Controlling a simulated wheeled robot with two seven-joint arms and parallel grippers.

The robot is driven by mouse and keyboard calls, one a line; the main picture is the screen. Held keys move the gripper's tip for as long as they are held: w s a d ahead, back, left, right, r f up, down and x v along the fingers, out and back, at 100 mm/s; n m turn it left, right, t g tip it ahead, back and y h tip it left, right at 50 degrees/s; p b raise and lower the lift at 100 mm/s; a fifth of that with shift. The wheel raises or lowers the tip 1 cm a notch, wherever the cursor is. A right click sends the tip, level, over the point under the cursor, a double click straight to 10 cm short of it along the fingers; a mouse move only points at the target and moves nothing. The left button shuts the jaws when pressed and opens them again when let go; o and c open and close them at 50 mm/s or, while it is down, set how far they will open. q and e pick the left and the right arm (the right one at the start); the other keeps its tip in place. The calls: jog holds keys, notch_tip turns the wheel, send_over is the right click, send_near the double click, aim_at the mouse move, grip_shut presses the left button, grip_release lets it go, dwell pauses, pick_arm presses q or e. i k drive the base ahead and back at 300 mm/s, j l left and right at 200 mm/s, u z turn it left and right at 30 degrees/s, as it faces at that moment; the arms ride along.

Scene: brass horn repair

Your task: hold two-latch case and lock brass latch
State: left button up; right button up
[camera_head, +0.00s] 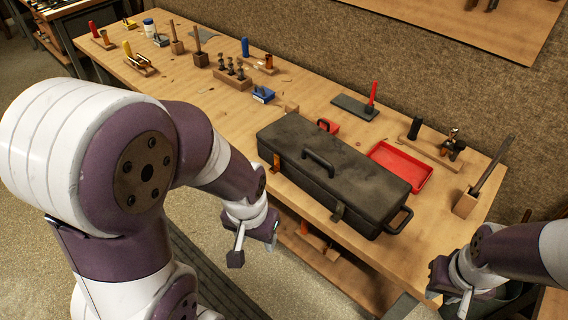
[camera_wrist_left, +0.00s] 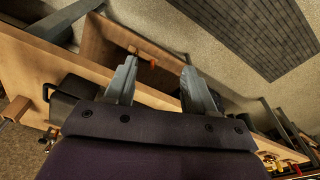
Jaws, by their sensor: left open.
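The dark grey two-latch case (camera_head: 345,172) lies closed on the workbench, with a handle on its lid and another at its right end. On its front, one orange-brown brass latch (camera_head: 276,162) is near the left end and a duller latch (camera_head: 338,211) is further right; I cannot tell their lock state. My left gripper (camera_head: 254,247) is open and empty, in front of the bench edge and apart from the case. In the left wrist view its fingers (camera_wrist_left: 158,88) are spread, with part of the case at left. My right gripper (camera_head: 450,294) appears open and empty, off the bench's right front corner.
A red tray (camera_head: 402,167) lies right behind the case. A wooden block with a file (camera_head: 468,201) stands at the bench's right end. Several tools and holders stand along the back and left of the bench (camera_head: 215,110). A lower shelf (camera_head: 330,262) is under the front edge.

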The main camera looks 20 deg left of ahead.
aim_at(276, 168)
jog(key=j+z, duration=0.35)
jog(key=j, duration=1.1)
